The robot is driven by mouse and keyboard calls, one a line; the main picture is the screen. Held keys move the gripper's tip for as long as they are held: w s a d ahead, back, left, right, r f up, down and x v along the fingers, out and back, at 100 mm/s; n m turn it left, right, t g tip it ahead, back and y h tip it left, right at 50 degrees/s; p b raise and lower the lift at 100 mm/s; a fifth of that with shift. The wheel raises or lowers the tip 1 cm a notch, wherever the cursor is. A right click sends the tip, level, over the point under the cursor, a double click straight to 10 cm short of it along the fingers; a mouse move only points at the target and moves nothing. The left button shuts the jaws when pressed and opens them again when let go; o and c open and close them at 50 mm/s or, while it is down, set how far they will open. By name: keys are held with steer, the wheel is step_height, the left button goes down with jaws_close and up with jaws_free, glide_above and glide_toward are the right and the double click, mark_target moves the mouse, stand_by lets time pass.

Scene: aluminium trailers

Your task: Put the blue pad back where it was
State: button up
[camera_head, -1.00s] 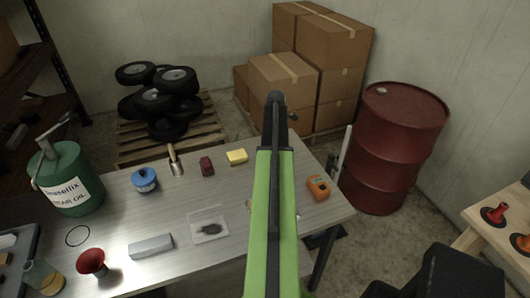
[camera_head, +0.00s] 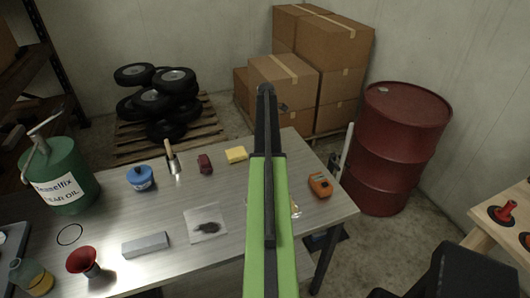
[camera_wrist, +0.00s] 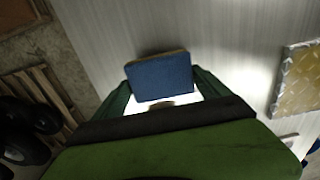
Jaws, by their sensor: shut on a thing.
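The blue pad (camera_wrist: 160,78) is between the green fingers of my gripper (camera_wrist: 160,90) in the wrist view. It is a flat rectangular block with a thin brownish edge along its far side. My gripper is shut on it, a finger at each side. The grey table top shows beyond the pad; the gap between pad and table cannot be told. In the head view my green arm hides the gripper and the pad.
Boxes and a red drum stand behind.

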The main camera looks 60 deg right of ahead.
step_height(320, 180, down, 4)
steer(key=b, duration=0.4)
steer(key=shift+w+f, duration=0.1)
steer(key=shift+f, duration=0.1)
steer(key=shift+r, duration=0.2)
steer(key=shift+f, duration=0.15)
steer(key=o, duration=1)
steer(key=shift+o, duration=0.2)
step_height(320, 180, up, 13)
steer(key=p, duration=1.2)
steer(key=shift+f, duration=0.35)
